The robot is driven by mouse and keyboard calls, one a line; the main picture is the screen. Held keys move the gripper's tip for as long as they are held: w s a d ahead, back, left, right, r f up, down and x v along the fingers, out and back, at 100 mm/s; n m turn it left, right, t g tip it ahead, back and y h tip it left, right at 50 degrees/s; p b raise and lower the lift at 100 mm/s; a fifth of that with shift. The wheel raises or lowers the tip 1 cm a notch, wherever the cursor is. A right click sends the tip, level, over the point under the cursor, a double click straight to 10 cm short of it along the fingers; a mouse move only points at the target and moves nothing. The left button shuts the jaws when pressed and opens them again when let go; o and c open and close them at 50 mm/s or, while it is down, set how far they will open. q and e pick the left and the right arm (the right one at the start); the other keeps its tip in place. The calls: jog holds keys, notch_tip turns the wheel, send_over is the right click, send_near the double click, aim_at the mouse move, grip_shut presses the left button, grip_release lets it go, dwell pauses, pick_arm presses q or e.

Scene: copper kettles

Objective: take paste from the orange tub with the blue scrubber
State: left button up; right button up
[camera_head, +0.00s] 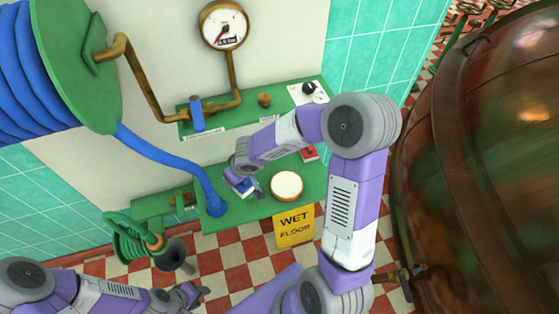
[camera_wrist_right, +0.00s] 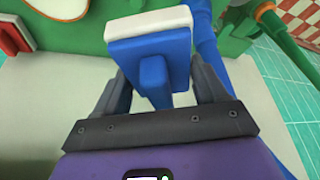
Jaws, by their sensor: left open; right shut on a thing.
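The tub (camera_head: 287,185) stands on the green shelf. It shows as a round pot full of pale paste, with a thin brownish-orange rim. My right gripper (camera_head: 245,189) is just left of the tub and apart from it. It is shut on the blue scrubber (camera_head: 243,187), held by its handle. In the right wrist view the scrubber (camera_wrist_right: 150,52) shows a blue block with a white pad on its far side, between the two fingers (camera_wrist_right: 165,85). My left gripper (camera_head: 197,291) is open and empty, low over the floor at the left.
A blue hose (camera_head: 165,155) runs down to the shelf left of the scrubber. A red item (camera_head: 309,154) lies at the shelf's back right. A yellow wet-floor sign (camera_head: 294,228) is in front of the shelf. A large copper kettle (camera_head: 490,130) fills the right side.

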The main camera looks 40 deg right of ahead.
jog(key=d+f+n+g+y+p, duration=0.1)
jog(key=d+f+n+y+p, duration=0.3)
jog(key=d+n, duration=0.35)
jog(key=n+g+p, duration=0.2)
jog(key=n+p, duration=0.3)
jog(key=p, duration=0.1)
send_over(282, 186)
jog(key=d, duration=0.1)
notch_tip(282, 186, down, 4)
jog(key=f, duration=0.1)
jog(key=shift+s+d+f+b, duration=0.15)
jog(key=shift+f+b, duration=1.75)
jog(key=shift+f, duration=0.75)
jog(key=shift+f+b, duration=0.55)
jog(key=shift+b, duration=0.05)
notch_tip(282, 186, up, 7)
jog(key=p, duration=0.4)
dwell(0.8)
